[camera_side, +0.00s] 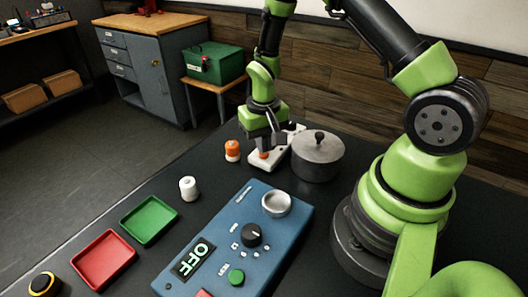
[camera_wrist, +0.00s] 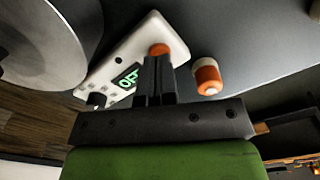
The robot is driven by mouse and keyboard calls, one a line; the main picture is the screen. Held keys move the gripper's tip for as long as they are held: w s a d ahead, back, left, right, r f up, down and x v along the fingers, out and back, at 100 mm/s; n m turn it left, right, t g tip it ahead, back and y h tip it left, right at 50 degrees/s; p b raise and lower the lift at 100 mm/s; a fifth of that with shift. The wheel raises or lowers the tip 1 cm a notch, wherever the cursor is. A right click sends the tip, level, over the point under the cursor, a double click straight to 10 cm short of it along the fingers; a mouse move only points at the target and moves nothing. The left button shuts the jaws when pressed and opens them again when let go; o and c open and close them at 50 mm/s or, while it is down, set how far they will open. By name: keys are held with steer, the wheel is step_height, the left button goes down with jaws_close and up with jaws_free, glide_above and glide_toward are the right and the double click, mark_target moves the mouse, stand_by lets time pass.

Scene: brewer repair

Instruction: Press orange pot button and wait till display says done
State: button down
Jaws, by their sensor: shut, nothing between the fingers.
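A white control unit (camera_wrist: 120,62) with an orange button (camera_wrist: 160,49) and a green-lit display (camera_wrist: 127,78) sits on the dark table. The display letters are partly hidden by my fingers; "OF" shows. In the side view the white unit (camera_side: 262,161) stands just left of the grey lidded pot (camera_side: 318,158); the pot also fills the upper left of the wrist view (camera_wrist: 35,45). My gripper (camera_side: 265,152) is shut and empty, pointing down at the unit's button end. In the wrist view its fingertips (camera_wrist: 157,60) overlap the button's edge; I cannot tell whether they touch it.
An orange-and-white bottle (camera_side: 232,151) stands close left of the unit. A white bottle (camera_side: 188,189), green tray (camera_side: 149,220) and red tray (camera_side: 103,258) lie further left. A blue panel (camera_side: 222,235) with knob, green button and "OFF" display (camera_side: 193,259) lies in front.

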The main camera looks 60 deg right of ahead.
steer(key=shift+f, duration=0.6)
stand_by(0.3)
steer(key=shift+r, duration=2.2)
steer(key=shift+r, duration=3)
stand_by(1.9)
